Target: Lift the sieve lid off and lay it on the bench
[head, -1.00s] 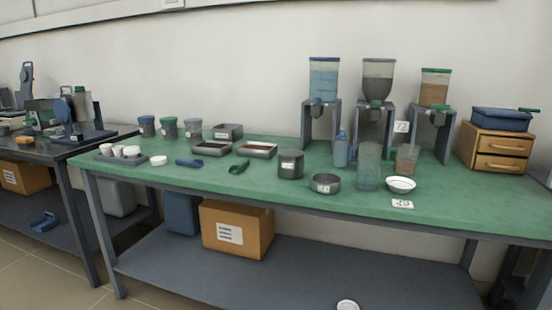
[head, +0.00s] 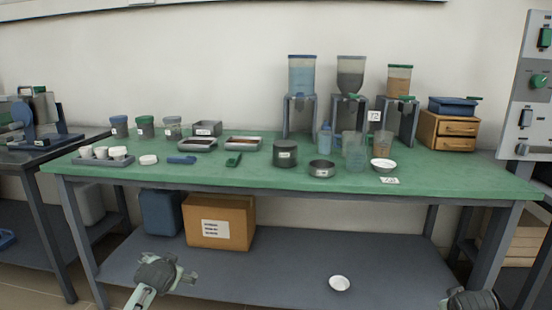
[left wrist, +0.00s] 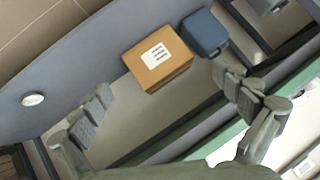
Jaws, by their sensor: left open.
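A dark grey labelled cylinder (head: 285,154) stands upright on the green bench (head: 240,178), and looks like the sieve with its lid on; the lid's edge is too small to make out. A low round grey metal pan (head: 322,168) sits just right of it, nearer the front edge. My left gripper (head: 168,271) is in front of the bench, below its top and well left of the cylinder. In the left wrist view its two fingers (left wrist: 167,100) are wide apart with nothing between them. My right gripper (head: 470,302) shows only partly at the bottom edge, its jaws unclear.
Beakers (head: 355,155), a white dish (head: 383,165) and hoppers (head: 350,75) stand right of the cylinder. Trays (head: 243,144), a green scoop (head: 233,160) and jars stand left. A cardboard box (head: 220,222) and a white bowl (head: 340,283) are on the lower shelf. The front strip of bench is mostly clear.

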